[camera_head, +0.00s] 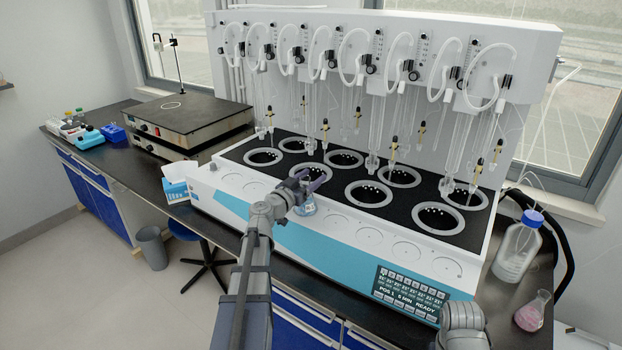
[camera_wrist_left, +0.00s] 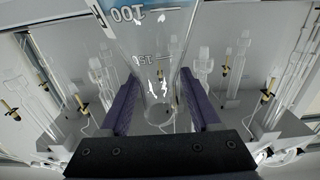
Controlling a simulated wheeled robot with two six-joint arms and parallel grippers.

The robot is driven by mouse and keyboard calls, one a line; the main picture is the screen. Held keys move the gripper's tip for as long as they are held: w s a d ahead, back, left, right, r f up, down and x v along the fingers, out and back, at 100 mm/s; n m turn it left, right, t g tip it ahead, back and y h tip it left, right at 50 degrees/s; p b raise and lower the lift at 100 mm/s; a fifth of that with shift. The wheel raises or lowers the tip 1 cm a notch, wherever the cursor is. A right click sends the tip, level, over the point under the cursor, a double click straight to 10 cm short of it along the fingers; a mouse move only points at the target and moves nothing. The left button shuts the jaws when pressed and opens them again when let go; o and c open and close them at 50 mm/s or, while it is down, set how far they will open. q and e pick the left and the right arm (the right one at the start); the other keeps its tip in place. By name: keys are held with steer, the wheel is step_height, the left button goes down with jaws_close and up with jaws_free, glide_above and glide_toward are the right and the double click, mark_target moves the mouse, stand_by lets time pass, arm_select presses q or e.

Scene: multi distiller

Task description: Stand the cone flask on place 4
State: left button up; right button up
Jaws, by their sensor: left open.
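The cone flask (camera_head: 306,206) is clear glass with a blue tint low down. It appears upright on the white front ledge of the distiller (camera_head: 206,190), among a row of round marked places (camera_head: 370,236). I cannot read the place numbers, and the spot under the flask is partly hidden. My left gripper (camera_head: 311,183) is open around the flask's upper part. In the left wrist view the flask (camera_wrist_left: 158,60) shows its 100 and 150 marks, and its neck lies between the two purple fingers (camera_wrist_left: 160,105). My right gripper is out of view.
Several round heater wells (camera_head: 369,193) and hanging glass tubes stand behind the ledge. A flask with pink liquid (camera_head: 532,311) and a blue-capped bottle (camera_head: 517,247) stand at the right. A hotplate (camera_head: 180,118) and a blue-white box (camera_head: 176,188) are at the left.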

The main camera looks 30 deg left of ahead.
arm_select(q)
steer(key=shift+r, duration=0.15)
steer(key=shift+s, duration=0.3)
steer(key=s, duration=1.1)
steer(key=shift+s+a, duration=0.2)
steer(key=shift+a, duration=0.25)
